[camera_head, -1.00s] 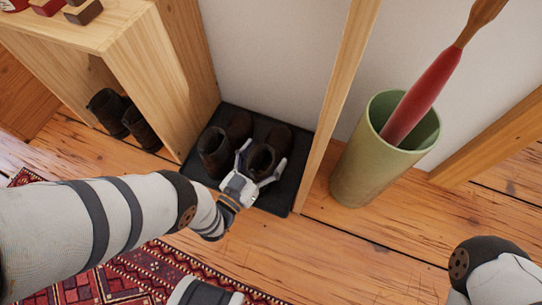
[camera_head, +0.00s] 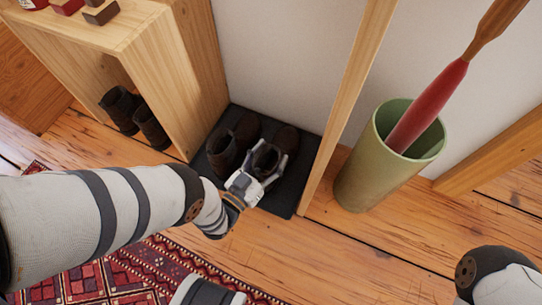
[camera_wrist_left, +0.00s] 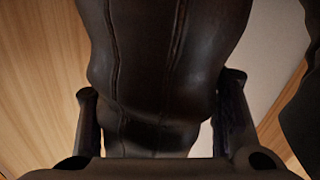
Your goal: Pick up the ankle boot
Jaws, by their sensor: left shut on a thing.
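Two dark brown ankle boots are on the black tray (camera_head: 287,200) on the floor. My left gripper (camera_head: 263,168) is shut on the right-hand ankle boot (camera_head: 266,157), with a finger on each side of it. In the left wrist view this boot (camera_wrist_left: 160,70) fills the middle, between the two fingers (camera_wrist_left: 160,115). The other boot (camera_head: 222,152) stands just left of it on the tray. I cannot tell whether the held boot is clear of the tray. My right gripper is not in view; only part of my right arm shows.
A wooden shelf unit (camera_head: 185,60) at the left holds another pair of dark boots (camera_head: 135,118). A wooden post (camera_head: 350,100) rises right of the tray. A patterned red rug (camera_head: 150,275) lies in front.

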